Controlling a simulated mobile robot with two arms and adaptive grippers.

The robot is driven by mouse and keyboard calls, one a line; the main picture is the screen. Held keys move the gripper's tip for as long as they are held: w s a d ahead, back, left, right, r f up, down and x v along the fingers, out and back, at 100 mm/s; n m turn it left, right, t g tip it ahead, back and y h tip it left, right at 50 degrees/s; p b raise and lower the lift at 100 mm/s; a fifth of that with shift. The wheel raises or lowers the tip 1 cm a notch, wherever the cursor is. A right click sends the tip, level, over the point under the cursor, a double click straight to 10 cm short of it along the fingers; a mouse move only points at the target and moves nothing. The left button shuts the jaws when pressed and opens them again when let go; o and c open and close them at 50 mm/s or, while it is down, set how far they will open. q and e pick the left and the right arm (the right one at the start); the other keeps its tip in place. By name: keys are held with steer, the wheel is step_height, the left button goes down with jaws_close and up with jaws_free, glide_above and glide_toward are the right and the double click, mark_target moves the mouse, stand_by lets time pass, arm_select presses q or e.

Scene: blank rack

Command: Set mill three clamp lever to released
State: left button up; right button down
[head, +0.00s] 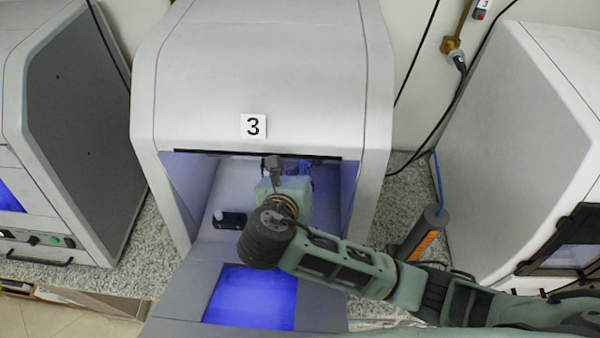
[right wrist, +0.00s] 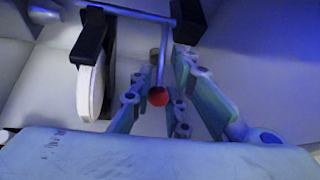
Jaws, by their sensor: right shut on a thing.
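Mill three (head: 262,80) is the white machine with a "3" label in the middle of the head view, and its front is open. My right arm reaches into it from the right. In the right wrist view, the clamp lever is a thin metal rod ending in a red knob (right wrist: 158,96). My right gripper (right wrist: 164,78) has its fingers on either side of the lever and is shut on it. In the head view the right gripper (head: 285,172) is inside the opening, and the lever is hidden there. My left gripper is not in view.
A white disc (right wrist: 90,88) with a black part (right wrist: 90,37) stands left of the fingers. A small black fixture (head: 231,220) lies on the mill floor. The upper edge (head: 258,154) of the opening is just above my gripper. Other machines flank the mill.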

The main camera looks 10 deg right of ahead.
steer(key=c, duration=1.9)
jaws_free()
steer(key=shift+s, duration=0.1)
steer(key=v, duration=1.2)
